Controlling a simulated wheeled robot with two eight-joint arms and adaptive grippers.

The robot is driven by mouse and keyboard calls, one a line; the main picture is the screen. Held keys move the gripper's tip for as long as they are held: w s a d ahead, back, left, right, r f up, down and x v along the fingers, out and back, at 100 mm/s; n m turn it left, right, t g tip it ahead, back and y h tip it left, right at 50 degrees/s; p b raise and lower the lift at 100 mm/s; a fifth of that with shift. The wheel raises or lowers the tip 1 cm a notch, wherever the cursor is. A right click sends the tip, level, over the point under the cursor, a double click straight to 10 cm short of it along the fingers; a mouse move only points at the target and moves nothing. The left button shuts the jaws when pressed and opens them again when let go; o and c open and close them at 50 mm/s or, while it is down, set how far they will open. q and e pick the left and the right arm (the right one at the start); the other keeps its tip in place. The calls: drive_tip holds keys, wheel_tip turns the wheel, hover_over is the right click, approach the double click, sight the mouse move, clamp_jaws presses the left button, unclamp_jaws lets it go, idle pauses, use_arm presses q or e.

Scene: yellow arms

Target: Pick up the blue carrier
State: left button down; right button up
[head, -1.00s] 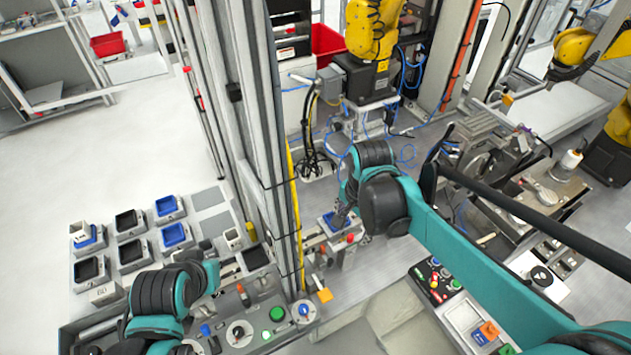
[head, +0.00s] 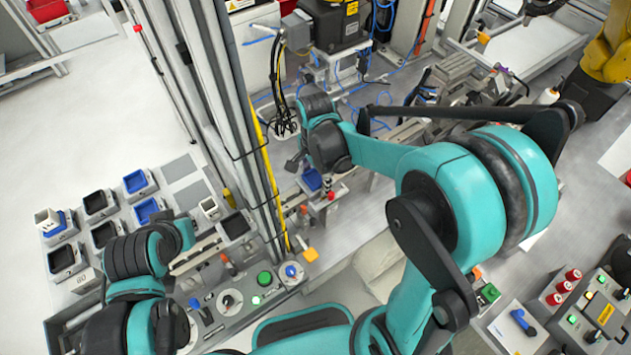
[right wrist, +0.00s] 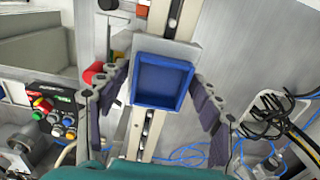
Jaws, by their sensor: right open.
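The blue carrier (head: 311,180) sits on a narrow rail fixture in the middle of the head view. In the right wrist view the blue carrier (right wrist: 160,84) is a square, shallow, open tray with raised walls, seated on a grey block on the rail. My right gripper (head: 297,164) is at the carrier in the head view. In the right wrist view my right gripper (right wrist: 166,86) is open, with one finger to each side of the carrier and nothing held. My left arm is at the lower left; its gripper is hidden.
Grey boxes with black and blue trays (head: 135,181) stand at the left. A metal column (head: 235,110) rises between them and the rail. A green button (head: 264,278) is on the front panel. Cables (head: 285,115) hang behind my right gripper. A red button (right wrist: 94,73) is beside the rail.

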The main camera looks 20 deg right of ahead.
drive_tip(key=c, duration=1.1)
drive_tip(key=shift+r, duration=0.1)
